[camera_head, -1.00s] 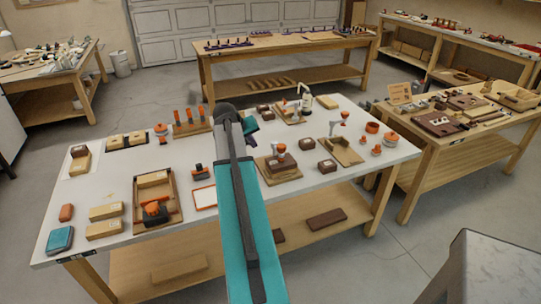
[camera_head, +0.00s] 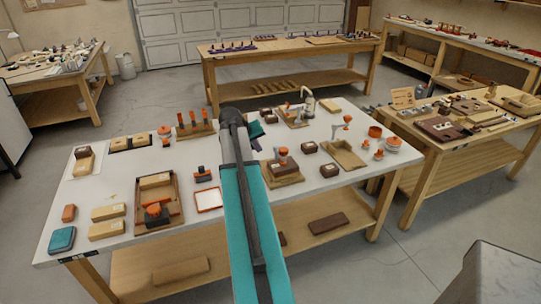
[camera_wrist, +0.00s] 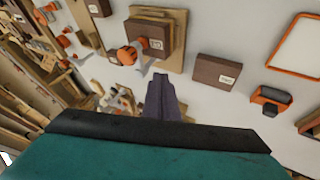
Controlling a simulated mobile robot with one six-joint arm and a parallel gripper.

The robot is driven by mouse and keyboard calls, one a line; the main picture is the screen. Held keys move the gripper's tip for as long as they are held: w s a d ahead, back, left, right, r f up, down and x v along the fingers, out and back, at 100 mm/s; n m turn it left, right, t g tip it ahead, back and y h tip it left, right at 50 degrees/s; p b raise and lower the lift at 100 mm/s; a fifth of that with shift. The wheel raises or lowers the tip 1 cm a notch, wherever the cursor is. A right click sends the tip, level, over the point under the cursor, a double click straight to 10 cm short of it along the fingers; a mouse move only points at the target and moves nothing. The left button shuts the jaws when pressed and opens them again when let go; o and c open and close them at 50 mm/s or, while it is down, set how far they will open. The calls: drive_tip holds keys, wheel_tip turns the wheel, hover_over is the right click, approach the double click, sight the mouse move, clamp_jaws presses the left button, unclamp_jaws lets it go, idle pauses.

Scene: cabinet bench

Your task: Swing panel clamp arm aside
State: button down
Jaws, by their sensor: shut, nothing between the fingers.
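The panel clamp, a wooden base (camera_head: 285,180) with a brown block and an orange-tipped clamp arm (camera_head: 281,155), stands just right of my arm in the head view. In the wrist view, the brown block (camera_wrist: 152,34) lies on the base, and the clamp arm's orange knob (camera_wrist: 127,55) sits at the block's edge with a pale metal part beside it. My gripper (camera_wrist: 161,82) is shut and empty, and appears just below the clamp in the wrist view, apart from it as far as I can tell.
A brown block (camera_wrist: 216,70) lies beside the clamp base. An orange-framed panel (camera_head: 208,200) lies left of my arm. A metal toggle clamp (camera_head: 308,103) stands behind.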

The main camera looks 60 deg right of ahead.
drive_tip(key=shift+d+f, duration=0.1)
drive_tip(key=p+x, duration=0.1)
drive_tip(key=x, duration=0.2)
drive_tip(key=s+d+p+x, duration=0.1)
drive_tip(key=p+x, duration=0.1)
drive_tip(key=x, duration=0.2)
drive_tip(key=r+p+x, duration=0.1)
drive_tip(key=x, duration=0.2)
drive_tip(key=shift+s+d+f+p, duration=0.25)
drive_tip(key=shift+d+p, duration=0.1)
drive_tip(key=shift+d, duration=0.05)
drive_tip(key=shift+s+d+f+p, duration=0.15)
drive_tip(key=shift+s+d+p, duration=0.25)
drive_tip(key=shift+d, duration=0.25)
drive_tip(key=shift+a, duration=0.4)
drive_tip(key=shift+d, duration=0.3)
